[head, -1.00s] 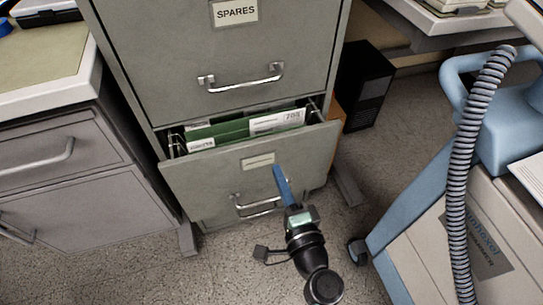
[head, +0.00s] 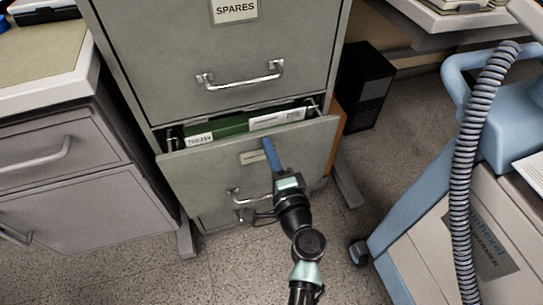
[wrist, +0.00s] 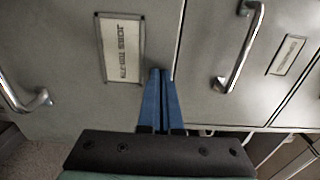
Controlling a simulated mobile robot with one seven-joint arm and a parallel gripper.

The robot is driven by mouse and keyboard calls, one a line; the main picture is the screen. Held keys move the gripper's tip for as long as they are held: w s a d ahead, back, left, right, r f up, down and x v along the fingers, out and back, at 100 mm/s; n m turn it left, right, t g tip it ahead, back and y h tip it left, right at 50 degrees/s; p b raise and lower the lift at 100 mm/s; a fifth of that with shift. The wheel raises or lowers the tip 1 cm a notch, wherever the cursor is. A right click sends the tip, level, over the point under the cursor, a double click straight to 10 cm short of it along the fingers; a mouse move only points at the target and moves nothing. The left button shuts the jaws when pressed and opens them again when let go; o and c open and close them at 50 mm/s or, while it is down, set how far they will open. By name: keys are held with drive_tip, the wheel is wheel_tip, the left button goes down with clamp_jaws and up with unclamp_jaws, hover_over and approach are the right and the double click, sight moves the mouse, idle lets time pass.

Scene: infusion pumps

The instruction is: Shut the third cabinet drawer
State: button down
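The third cabinet drawer (head: 215,180) is the grey drawer below the one labelled SPARES. It stands partly open, with green hanging folders (head: 230,126) showing behind its front. Its label (wrist: 121,47) and handle (wrist: 28,100) show in the wrist view, turned sideways. My gripper (head: 267,142) is in front of the drawer's upper front, right of its label, fingers pointing at it. The blue fingers are together and empty; they also show in the wrist view (wrist: 161,72). The fingertips look at or against the front; exact contact cannot be told.
The SPARES drawer (head: 200,50) above is shut. A grey cabinet (head: 80,205) stands at the left and a blue-and-beige cart (head: 420,240) with a coiled hose (head: 462,170) at the right. A black computer case (head: 365,90) stands behind. The floor (head: 150,270) in front is open.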

sight(256, 119)
drive_tip(key=b+x, duration=0.3)
drive_tip(key=x, duration=0.5)
drive_tip(key=shift+w+a+f, duration=0.15)
drive_tip(key=shift+w, duration=0.15)
drive_tip(key=shift+w+a+b, duration=0.1)
drive_tip(key=shift+w+b, duration=0.2)
drive_tip(key=shift+b, duration=0.05)
drive_tip(key=shift+r, duration=0.45)
